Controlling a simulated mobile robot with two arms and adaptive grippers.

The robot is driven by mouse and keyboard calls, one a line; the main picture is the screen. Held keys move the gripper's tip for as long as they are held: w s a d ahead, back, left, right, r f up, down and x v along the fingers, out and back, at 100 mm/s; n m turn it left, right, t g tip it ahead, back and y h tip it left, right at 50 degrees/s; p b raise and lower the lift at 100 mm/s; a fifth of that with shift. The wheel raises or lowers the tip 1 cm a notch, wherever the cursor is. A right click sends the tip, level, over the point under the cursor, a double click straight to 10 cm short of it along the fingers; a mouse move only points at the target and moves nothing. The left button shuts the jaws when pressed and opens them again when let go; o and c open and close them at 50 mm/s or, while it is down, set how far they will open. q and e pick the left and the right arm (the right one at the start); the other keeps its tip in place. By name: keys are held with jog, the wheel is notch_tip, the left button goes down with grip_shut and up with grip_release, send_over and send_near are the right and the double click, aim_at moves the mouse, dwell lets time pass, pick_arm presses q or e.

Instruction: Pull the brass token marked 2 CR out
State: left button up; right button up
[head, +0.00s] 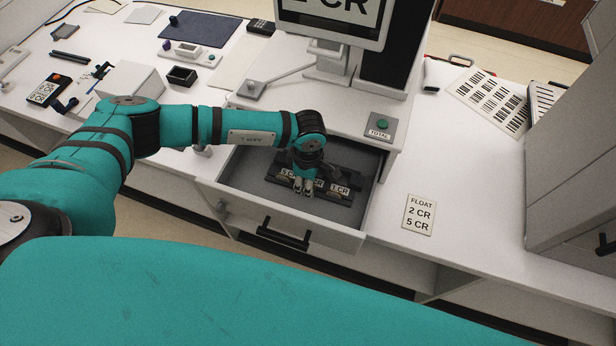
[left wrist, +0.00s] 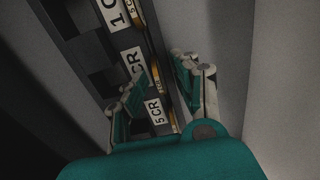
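A dark token rack (head: 345,199) lies in the open drawer, with labels for 5 CR on the left and 1 CR on the right in the head view. My left gripper (head: 303,187) points down over its middle and hides most of the middle label. In the left wrist view, the middle label (left wrist: 133,62) reads "CR" with its digit unclear, and a brass token edge (left wrist: 156,76) shows beside it. The fingers of my left gripper (left wrist: 158,84) are apart, one on each side of that token; contact is unclear. Another brass edge (left wrist: 174,121) shows by the 5 CR label. My right gripper is out of view.
The drawer walls (head: 371,186) surround the rack closely. A TOTAL button (head: 382,124) and the screen (head: 335,15), showing partly cut-off "CR" text, are behind. A FLOAT card (head: 419,214) lies on the counter to the right.

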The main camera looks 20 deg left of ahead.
pick_arm(q)
jog(key=shift+r, duration=0.2)
grip_shut()
jog(key=shift+r, duration=0.15)
jog(key=shift+r+p, duration=0.3)
jog(key=shift+r, duration=0.2)
jog(key=shift+r+p, duration=1)
jog(key=shift+r, duration=1.1)
